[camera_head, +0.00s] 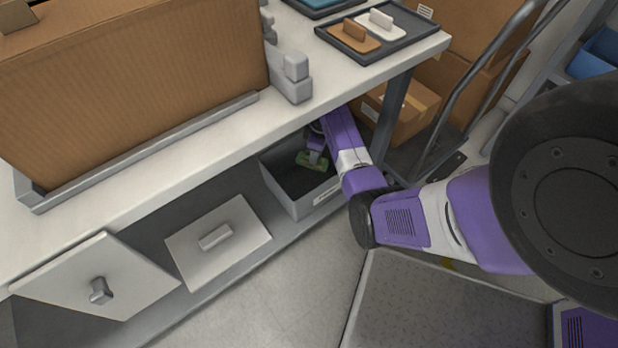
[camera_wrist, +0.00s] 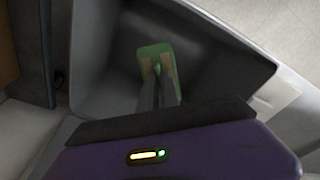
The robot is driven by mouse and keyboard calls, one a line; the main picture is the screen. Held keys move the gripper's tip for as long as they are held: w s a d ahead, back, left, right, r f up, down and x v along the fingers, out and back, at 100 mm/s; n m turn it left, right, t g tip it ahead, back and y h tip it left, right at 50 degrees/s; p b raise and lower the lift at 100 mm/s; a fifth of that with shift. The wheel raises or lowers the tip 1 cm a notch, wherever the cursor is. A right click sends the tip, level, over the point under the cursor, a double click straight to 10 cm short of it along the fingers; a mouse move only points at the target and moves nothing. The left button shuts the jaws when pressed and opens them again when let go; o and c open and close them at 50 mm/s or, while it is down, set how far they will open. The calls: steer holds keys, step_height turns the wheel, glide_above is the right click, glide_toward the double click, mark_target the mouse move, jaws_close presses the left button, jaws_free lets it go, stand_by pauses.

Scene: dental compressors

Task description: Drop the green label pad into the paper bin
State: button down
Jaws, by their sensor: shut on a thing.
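The green label pad (camera_wrist: 157,52) is between my gripper's fingertips, over the inside of a grey bin. It also shows in the head view (camera_head: 312,160), partly hidden by my gripper. My gripper (camera_wrist: 158,74) is shut on the pad's raised grip; in the head view (camera_head: 317,156) it reaches down under the worktop into the bin's opening. The grey bin (camera_head: 292,200) stands on the low shelf with a white label on its front; its walls surround the pad in the wrist view (camera_wrist: 100,60). I cannot tell the gap between pad and bin floor.
The worktop (camera_head: 205,140) overhangs the bin and carries a large cardboard box (camera_head: 130,85) and a tray (camera_head: 385,45) of pads. A table leg (camera_head: 393,105) stands right of my forearm. A grey panel with a handle (camera_head: 218,240) lies left of the bin. Cartons (camera_head: 405,115) are behind.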

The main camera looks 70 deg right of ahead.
steer(key=c, duration=1.5)
jaws_free()
steer(key=shift+r, duration=0.1)
steer(key=r+p, duration=0.1)
steer(key=r, duration=0.1)
steer(key=r+p, duration=0.1)
steer(key=r, duration=0.2)
steer(key=s+r+p, duration=0.1)
steer(key=r, duration=0.1)
steer(key=shift+r, duration=0.3)
steer(key=shift+d, duration=0.15)
